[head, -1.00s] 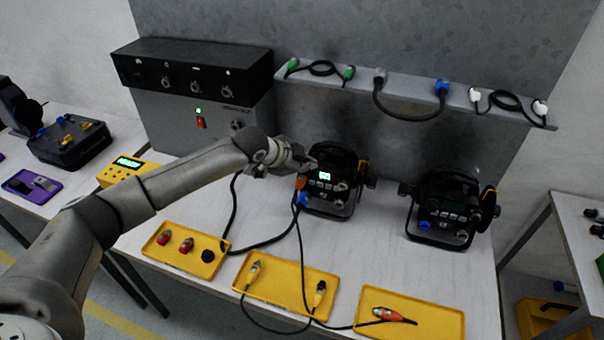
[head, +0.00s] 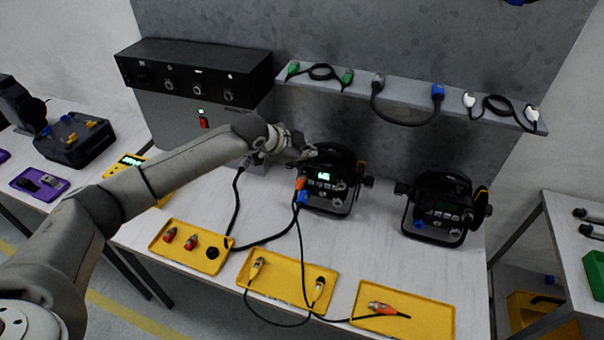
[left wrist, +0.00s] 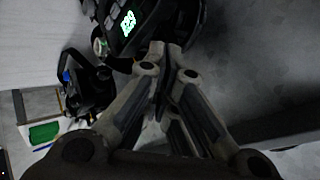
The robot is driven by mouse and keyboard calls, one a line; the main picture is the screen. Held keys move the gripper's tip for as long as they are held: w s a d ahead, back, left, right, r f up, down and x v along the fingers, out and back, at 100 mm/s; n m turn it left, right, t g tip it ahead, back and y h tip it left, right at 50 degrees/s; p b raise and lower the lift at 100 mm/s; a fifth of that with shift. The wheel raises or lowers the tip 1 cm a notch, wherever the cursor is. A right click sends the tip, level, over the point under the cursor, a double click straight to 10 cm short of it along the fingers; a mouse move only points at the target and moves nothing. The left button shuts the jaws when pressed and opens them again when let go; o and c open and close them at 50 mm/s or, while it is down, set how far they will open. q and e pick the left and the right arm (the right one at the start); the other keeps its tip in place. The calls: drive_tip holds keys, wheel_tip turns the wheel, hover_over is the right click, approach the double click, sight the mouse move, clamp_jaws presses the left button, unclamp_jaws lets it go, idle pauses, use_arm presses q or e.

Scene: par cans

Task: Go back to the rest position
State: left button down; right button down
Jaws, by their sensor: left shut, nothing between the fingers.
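My left arm reaches in from the left in the head view. My left gripper (head: 305,153) is shut and empty, just left of and above the left par can (head: 335,195), seemingly close to its upper left edge; contact cannot be told. This black par can has a lit display, with an orange plug (head: 300,183) and a blue plug (head: 302,198) at its left side. The left wrist view shows my closed fingers (left wrist: 168,55), with the par can's lit display (left wrist: 128,24) beyond them. A second par can (head: 440,212) stands to the right, unlit. My right gripper is not in view.
Yellow trays (head: 160,250) with connectors line the table's front edge. A shelf (head: 410,96) with cables runs along the grey back wall. A black-topped power box (head: 190,75) stands at the back left. Bare tabletop (head: 375,250) lies between the par cans and trays.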

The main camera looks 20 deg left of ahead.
use_arm(q)
drive_tip(key=s+d+f+n+g, duration=0.1)
drive_tip(key=s+d+f, duration=0.25)
drive_tip(key=s, duration=0.35)
drive_tip(key=s+d+f+n+h, duration=0.1)
drive_tip(key=s+d+f, duration=0.25)
drive_tip(key=s, duration=0.25)
drive_tip(key=s+d+f+n+g, duration=0.1)
drive_tip(key=s+d+f, duration=0.2)
drive_tip(key=s+d, duration=0.3)
drive_tip(key=s+a+f+n+g+y, duration=0.15)
drive_tip(key=s+a+n, duration=0.45)
drive_tip(key=s, duration=0.6)
drive_tip(key=s+a+f+n+g+y, duration=0.1)
drive_tip(key=s+a+n+y, duration=0.2)
drive_tip(key=s+a, duration=0.7)
wheel_tip(320, 180, down, 28)
drive_tip(key=s+d+g+b, duration=0.1)
drive_tip(key=s+d+b, duration=0.1)
drive_tip(key=b, duration=0.2)
drive_tip(key=s+a+f+g+b, duration=0.1)
drive_tip(key=s+f+b, duration=0.1)
drive_tip(key=s+f, duration=0.6)
drive_tip(key=s+a+f+b, duration=0.1)
drive_tip(key=s+a+f, duration=0.1)
drive_tip(key=s+f, duration=0.7)
wheel_tip(320, 180, down, 4)
drive_tip(key=shift+a+f+g+b, duration=0.2)
drive_tip(key=shift+a+g+b, duration=0.05)
drive_tip(key=shift+g+b, duration=0.1)
